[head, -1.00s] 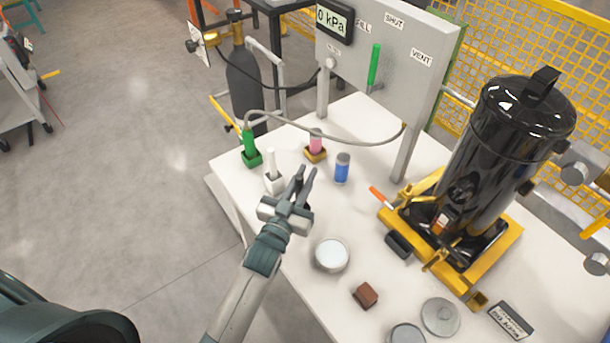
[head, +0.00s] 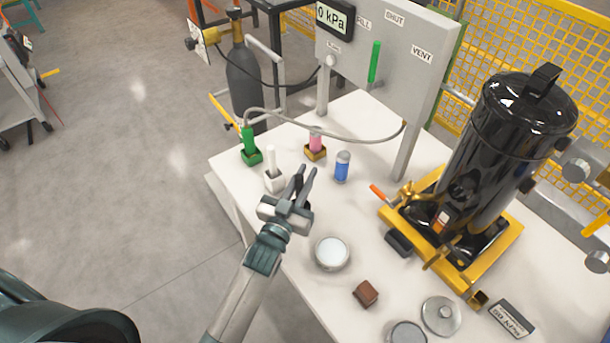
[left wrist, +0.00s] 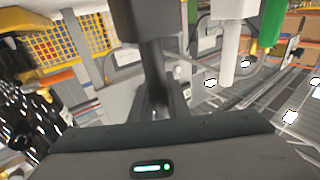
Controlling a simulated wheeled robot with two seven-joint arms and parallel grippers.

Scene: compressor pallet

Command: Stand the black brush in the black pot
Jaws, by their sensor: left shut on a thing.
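My left gripper (head: 305,177) is over the near-left part of the white table, just right of the white brush. It is shut on a dark upright thing that I take to be the black brush (head: 298,184). The fingers hide most of the brush in the head view. In the left wrist view the brush (left wrist: 151,50) shows as a dark, blurred vertical bar in the middle. I cannot make out the black pot; the gripper may hide it. My right gripper is not in view.
A blue cylinder (head: 342,167), a round tin (head: 332,253) and a brown block (head: 365,293) are near. A black compressor tank (head: 505,140) fills the right.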

